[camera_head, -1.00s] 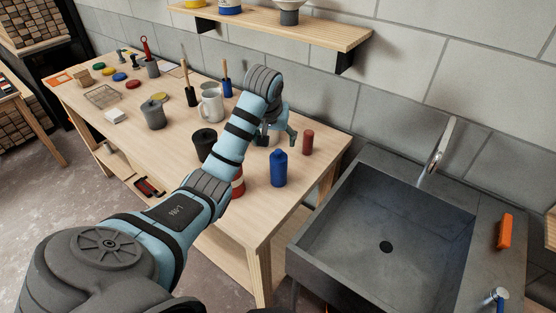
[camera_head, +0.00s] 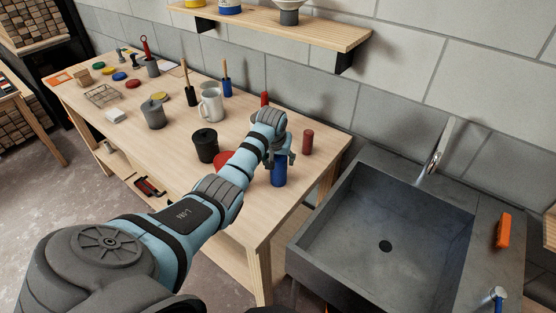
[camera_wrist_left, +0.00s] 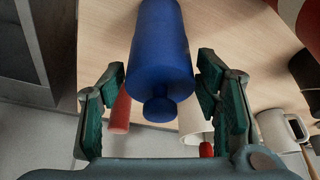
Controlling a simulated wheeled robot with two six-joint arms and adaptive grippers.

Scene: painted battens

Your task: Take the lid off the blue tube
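The blue tube (camera_head: 279,174) stands upright near the front right of the workbench. Its lid, with a round knob (camera_wrist_left: 160,106), faces the camera in the left wrist view, where the blue body (camera_wrist_left: 160,45) also shows. My left gripper (camera_head: 278,152) is at the top of the tube and hides the lid in the head view. In the left wrist view its two green fingers (camera_wrist_left: 162,85) are apart, one on each side of the tube's lid end, with narrow gaps. My right gripper is not in view.
A dark red cylinder (camera_head: 307,142) stands behind and right of the tube. A black lidded pot (camera_head: 205,145) and a white mug (camera_head: 211,104) stand to the left. A red object (camera_head: 224,159) is partly behind my arm. The grey sink (camera_head: 385,245) is right of the bench.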

